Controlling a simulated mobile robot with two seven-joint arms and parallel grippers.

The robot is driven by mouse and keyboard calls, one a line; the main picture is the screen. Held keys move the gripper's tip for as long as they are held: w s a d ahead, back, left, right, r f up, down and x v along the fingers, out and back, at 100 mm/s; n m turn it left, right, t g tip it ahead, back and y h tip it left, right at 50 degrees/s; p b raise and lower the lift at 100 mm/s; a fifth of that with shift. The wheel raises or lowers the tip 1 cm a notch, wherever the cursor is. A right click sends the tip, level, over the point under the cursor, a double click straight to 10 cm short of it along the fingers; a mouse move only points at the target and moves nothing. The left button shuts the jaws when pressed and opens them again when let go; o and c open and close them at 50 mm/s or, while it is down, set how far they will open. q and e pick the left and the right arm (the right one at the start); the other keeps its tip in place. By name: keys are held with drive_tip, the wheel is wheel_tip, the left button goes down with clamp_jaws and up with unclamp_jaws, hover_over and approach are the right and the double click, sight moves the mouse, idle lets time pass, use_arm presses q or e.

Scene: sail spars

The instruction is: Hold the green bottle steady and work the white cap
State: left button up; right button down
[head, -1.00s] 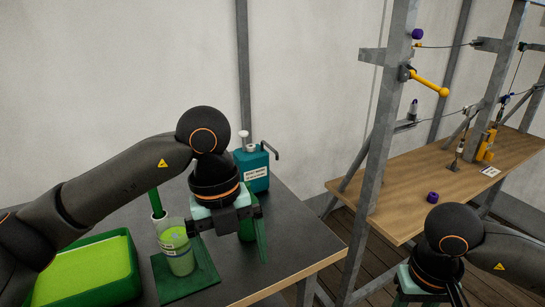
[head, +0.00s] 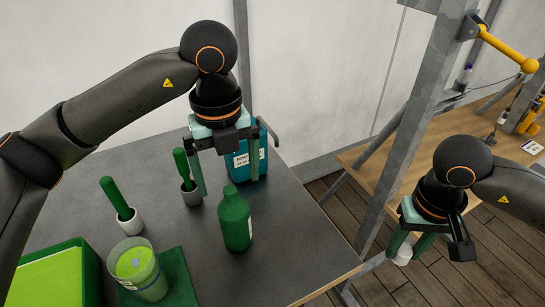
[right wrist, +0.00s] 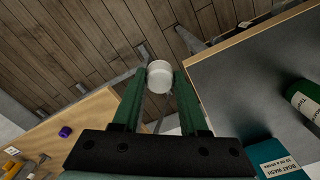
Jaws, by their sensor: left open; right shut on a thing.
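The green bottle (head: 236,222) stands upright on the dark table, its neck bare of any cap. Part of it also shows in the right wrist view (right wrist: 303,100). My left gripper (head: 227,185) is open and empty, behind and above the bottle, in front of the teal container. My right gripper (head: 404,252) is shut on the white cap (head: 403,257) and holds it in the air past the table's right edge. The right wrist view shows the cap (right wrist: 160,77) between the fingertips.
A teal container (head: 250,155) stands behind the bottle. A clear cup (head: 139,268) stands on a green mat (head: 178,283), beside a green tray (head: 92,262). A metal post (head: 412,130) rises before a wooden bench (head: 352,157).

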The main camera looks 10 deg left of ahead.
sight(234, 214)
use_arm(q)
wheel_tip(234, 214, down, 11)
drive_tip(key=shift+s+r+p, duration=0.1)
drive_tip(key=shift+p, duration=0.55)
clamp_jaws()
drive_tip(key=c, duration=0.5)
unclamp_jaws()
clamp_jaws()
idle(0.7)
idle(0.5)
